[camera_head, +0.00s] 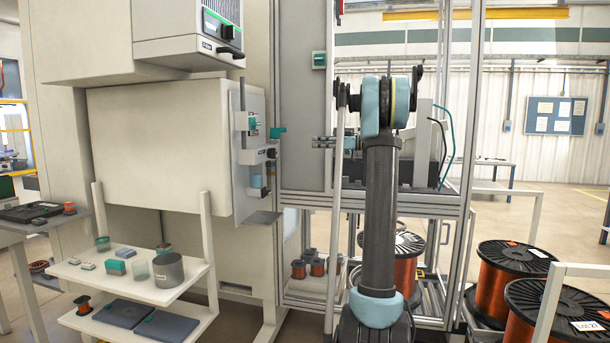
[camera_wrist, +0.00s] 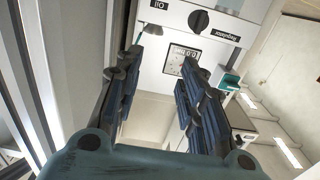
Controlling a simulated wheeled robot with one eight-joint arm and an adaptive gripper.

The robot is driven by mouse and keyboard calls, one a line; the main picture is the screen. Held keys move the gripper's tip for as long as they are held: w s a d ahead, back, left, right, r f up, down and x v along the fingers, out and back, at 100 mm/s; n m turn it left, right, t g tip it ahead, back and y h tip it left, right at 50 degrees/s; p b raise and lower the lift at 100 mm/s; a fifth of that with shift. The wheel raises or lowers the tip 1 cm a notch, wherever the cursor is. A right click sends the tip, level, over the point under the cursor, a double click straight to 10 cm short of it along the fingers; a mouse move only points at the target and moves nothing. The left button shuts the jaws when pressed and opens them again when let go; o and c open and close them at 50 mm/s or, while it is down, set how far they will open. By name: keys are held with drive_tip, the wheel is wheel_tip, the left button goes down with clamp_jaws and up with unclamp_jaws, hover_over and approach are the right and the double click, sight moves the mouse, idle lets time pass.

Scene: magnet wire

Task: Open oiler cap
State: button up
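In the wrist view, a grey panel (camera_wrist: 215,22) shows tilted, upside-down labels reading "Oil" and "Regulator". A small grey-green cap-like part (camera_wrist: 152,29) sits beside the "Oil" label, close to the tip of one finger; I cannot tell if this is the oiler cap, or if they touch. My gripper (camera_wrist: 165,65) is open and empty, its dark blue ribbed fingers spread before the panel. In the head view, my gripper (camera_head: 325,142) points left toward the wall-mounted air unit (camera_head: 256,155), which has teal parts and a black knob. A gap separates them.
A black knob (camera_wrist: 198,20) and a square gauge (camera_wrist: 182,59) sit on the panel in the wrist view. A teal valve (camera_head: 278,131) juts out beside the air unit. A white shelf (camera_head: 75,270) is below left.

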drive_tip(key=s+a+f+m+g+h, duration=0.1)
drive_tip(key=s+a+f, duration=0.3)
drive_tip(key=s, duration=0.5)
drive_tip(key=s+a+f+m+g+h, duration=0.1)
drive_tip(key=s+a+f+m+h, duration=0.2)
drive_tip(key=s, duration=0.6)
drive_tip(key=shift+a+f+m+h, duration=0.4)
drive_tip(key=shift+a+f+h, duration=0.2)
drive_tip(key=shift+f, duration=0.5)
drive_tip(key=shift+s, duration=0.15)
